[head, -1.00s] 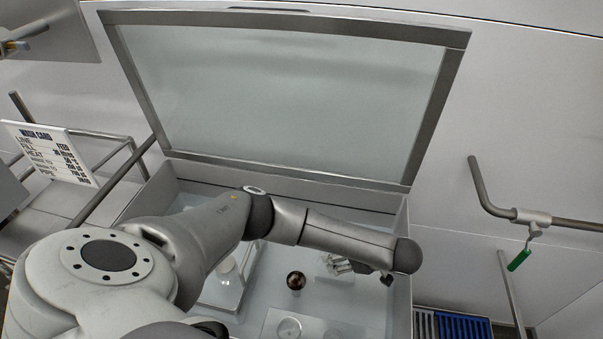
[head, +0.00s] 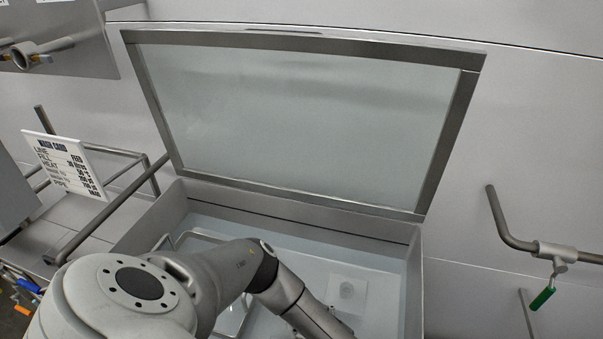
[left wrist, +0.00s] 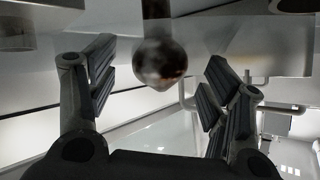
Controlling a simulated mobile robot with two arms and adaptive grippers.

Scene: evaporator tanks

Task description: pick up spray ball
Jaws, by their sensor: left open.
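The spray ball (left wrist: 160,64) is a dark, shiny ball with a brownish mottled surface, in the upper middle of the left wrist view. A grey stem (left wrist: 156,14) runs from it to the top edge of that picture. My left gripper (left wrist: 158,72) is open, with one dark ridged finger on each side of the ball. Gaps show between the ball and both fingers; how deep it sits between them I cannot tell. In the head view my left arm runs down past the bottom edge, and neither the gripper nor the ball shows. My right gripper is not in view.
A tank (head: 413,280) with walls around the work area has its framed lid (head: 300,115) raised behind. A plate with a round fitting (head: 346,290) lies inside. A wash card (head: 66,160) and rails stand left; a pipe with a green-handled valve (head: 543,297) is right.

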